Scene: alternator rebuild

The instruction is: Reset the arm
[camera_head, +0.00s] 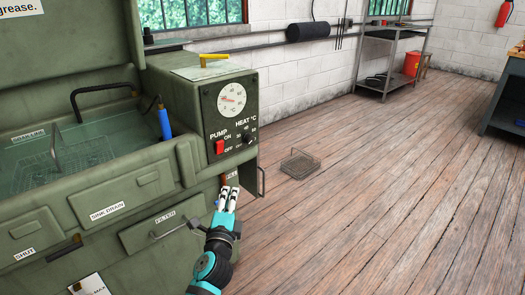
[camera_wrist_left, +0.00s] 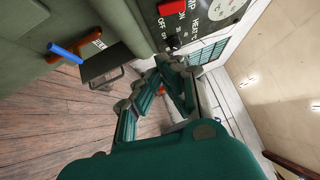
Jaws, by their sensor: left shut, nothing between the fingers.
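My left gripper (camera_head: 229,190) is in front of the right front corner of a green parts washer (camera_head: 85,245), below its control box. It points up and its white-tipped fingers are together with nothing between them. In the left wrist view the same gripper (camera_wrist_left: 172,62) shows its dark green finger links closing to a point near the washer's control panel (camera_wrist_left: 190,22). I cannot tell whether the gripper touches the washer. My right gripper is in neither view.
The control box has a red pump switch (camera_head: 219,146), a heat knob (camera_head: 249,137) and a round gauge (camera_head: 231,98). A drawer handle (camera_head: 177,226) sticks out near my arm. A metal shelf (camera_head: 390,55) stands behind.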

